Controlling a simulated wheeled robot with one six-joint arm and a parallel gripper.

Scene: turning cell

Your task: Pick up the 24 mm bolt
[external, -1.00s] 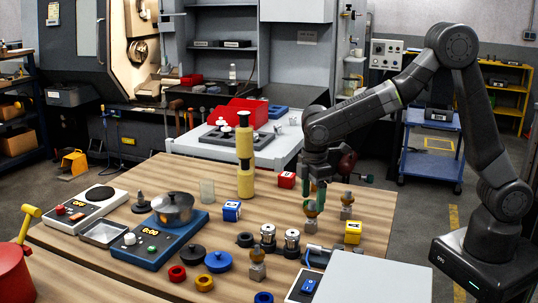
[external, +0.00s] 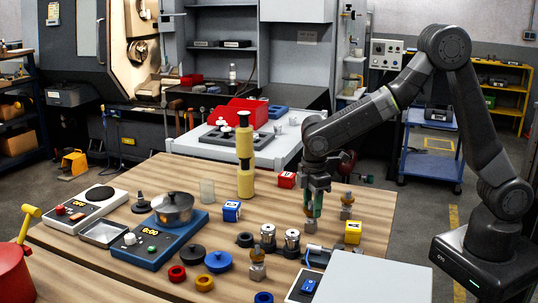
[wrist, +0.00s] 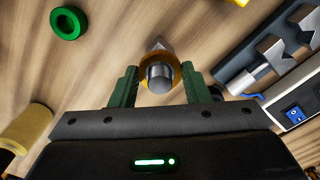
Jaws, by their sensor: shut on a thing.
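My gripper (external: 313,203) points down at the right part of the wooden table, with its green fingers on either side of a brass-coloured bolt (external: 309,212). In the wrist view, the gripper (wrist: 160,88) is shut on this bolt (wrist: 158,75), whose round grey end faces the camera inside an orange-brass collar. A grey pointed part shows beyond it. Its size cannot be read. Similar brass-topped pieces on grey blocks stand to the right (external: 347,200) and at the front (external: 257,264).
A yellow cube (external: 353,232) stands right of the gripper and a blue cube (external: 231,211) to the left. Two metal cylinders (external: 268,238) (external: 292,243) stand in front. A tall yellow cylinder (external: 245,160) is behind left. A green ring (wrist: 68,22) lies nearby in the wrist view.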

